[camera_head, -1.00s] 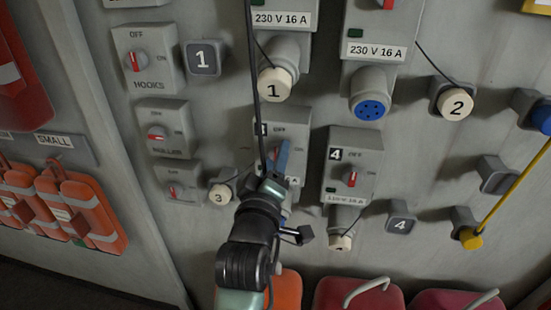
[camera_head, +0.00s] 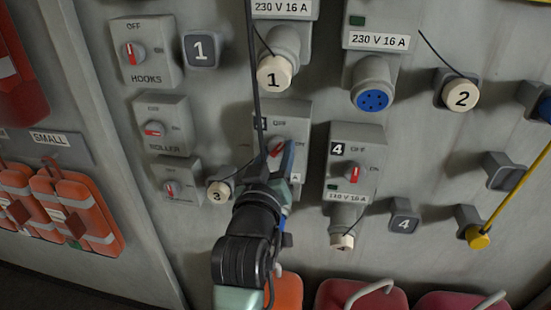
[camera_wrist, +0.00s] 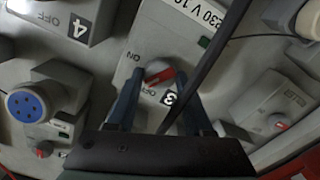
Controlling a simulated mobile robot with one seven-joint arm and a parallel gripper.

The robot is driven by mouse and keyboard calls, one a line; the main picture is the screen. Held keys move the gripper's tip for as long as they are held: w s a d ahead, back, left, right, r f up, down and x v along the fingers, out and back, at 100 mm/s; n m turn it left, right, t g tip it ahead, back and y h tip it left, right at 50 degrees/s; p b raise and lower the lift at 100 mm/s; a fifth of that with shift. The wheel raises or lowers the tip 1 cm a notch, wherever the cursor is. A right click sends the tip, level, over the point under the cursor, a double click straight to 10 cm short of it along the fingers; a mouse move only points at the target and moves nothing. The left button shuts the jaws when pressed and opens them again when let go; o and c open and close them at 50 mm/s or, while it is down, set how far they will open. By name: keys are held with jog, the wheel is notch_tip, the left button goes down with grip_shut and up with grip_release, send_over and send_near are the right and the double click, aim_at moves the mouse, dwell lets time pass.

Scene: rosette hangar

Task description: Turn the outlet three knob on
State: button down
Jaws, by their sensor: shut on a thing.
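The outlet three knob (camera_wrist: 160,74) is a round grey knob with a red pointer bar, on a grey box (camera_wrist: 190,45) marked 3. In the wrist view its red bar lies slanted; I cannot tell exactly which mark it points at. My gripper (camera_wrist: 159,78) is shut on the knob, with one blue finger on each side of it. In the head view my gripper (camera_head: 282,155) reaches up from below, and the knob (camera_head: 276,149) shows partly beside a finger. The gripper and wrist hide the lower part of the outlet three box (camera_head: 292,112).
The outlet four box (camera_head: 342,160) stands close on the right, with its red knob (camera_head: 355,173). The hanging plug 3 (camera_head: 218,191) is close on the left. A dark cable (camera_head: 252,60) passes in front of the box. Plug 1 (camera_head: 274,72) hangs above.

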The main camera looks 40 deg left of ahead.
jog(key=m+b, duration=0.2)
jog(key=m, duration=0.3)
jog(key=shift+f+m, duration=0.15)
jog(key=shift+m, duration=0.15)
jog(key=m+b, duration=0.1)
jog(key=m, duration=0.4)
jog(key=shift+b, duration=0.3)
jog(key=shift+m, duration=0.3)
jog(key=shift+c, duration=1.4)
grip_release()
jog(key=shift+s+d, duration=0.1)
jog(key=b+v, duration=0.3)
jog(key=v, duration=0.9)
jog(key=shift+s+d, duration=0.25)
jog(key=shift+s, duration=0.05)
